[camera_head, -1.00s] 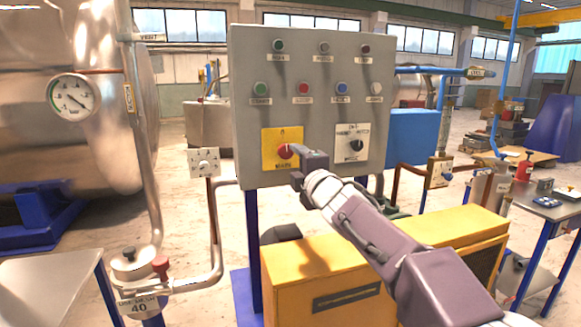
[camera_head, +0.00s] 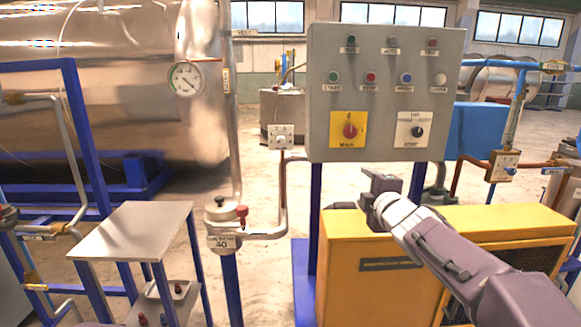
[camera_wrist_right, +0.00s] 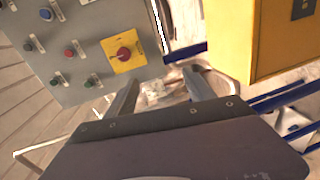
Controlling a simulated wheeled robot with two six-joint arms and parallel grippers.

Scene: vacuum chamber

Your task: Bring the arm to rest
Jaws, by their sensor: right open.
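My right gripper (camera_head: 361,190) is in front of and below the grey control panel (camera_head: 322,97), apart from it, with the yellow machine below. In the right wrist view its two fingers (camera_wrist_right: 160,82) are spread with nothing between them. The red main switch knob (camera_head: 350,131) sits on a yellow plate on the panel; it also shows in the right wrist view (camera_wrist_right: 124,54). A black selector (camera_head: 417,131) on a pale plate is to its right. My left gripper is out of view.
The yellow machine (camera_head: 385,290) stands under my right arm. A valve and pipe (camera_head: 224,228) stand left of the panel post. A small metal table (camera_head: 135,228) is at the lower left. A gauge (camera_head: 186,79) hangs by the large tank (camera_head: 70,110). Open floor lies between.

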